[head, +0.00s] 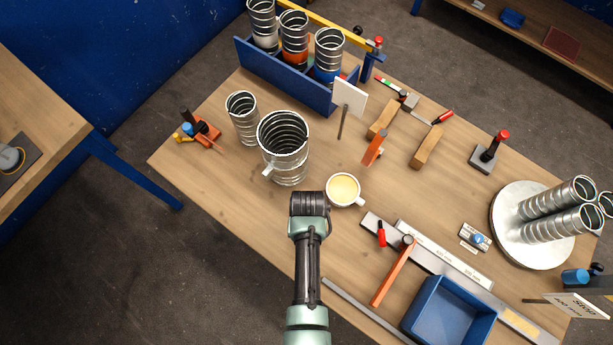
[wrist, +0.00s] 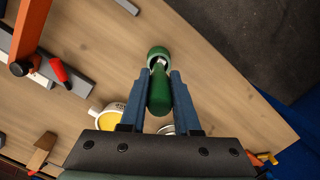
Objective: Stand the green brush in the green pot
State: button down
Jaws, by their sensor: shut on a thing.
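In the wrist view my gripper (wrist: 160,76) is shut on the green brush (wrist: 158,95), whose rounded green handle lies between the blue fingers. A pale part of the brush shows past the fingertips. Just beyond it is the round green rim of the green pot (wrist: 157,51). The brush's far end overlaps the pot's opening; I cannot tell how deep it is inside or whether it is above. In the head view my dark wrist (head: 310,205) is over the table's near edge area and hides the fingers, the brush and the pot.
A white cup (head: 343,190) with yellow contents stands close right of my wrist. A large metal duct cylinder (head: 285,150) stands just behind it. A steel rule (head: 440,262), an orange-handled tool (head: 392,271) and a blue bin (head: 449,312) lie to the right.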

jog(key=shift+f+b, duration=0.65)
jog(key=shift+f, duration=0.25)
jog(key=c, duration=0.6)
grip_release()
jog(key=shift+r, duration=0.1)
jog(key=shift+o, duration=0.2)
jog(key=r, duration=0.4)
jog(key=w+r, duration=0.1)
jog(key=r, duration=0.8)
jog(key=shift+w, duration=0.25)
jog(key=shift+f, duration=0.1)
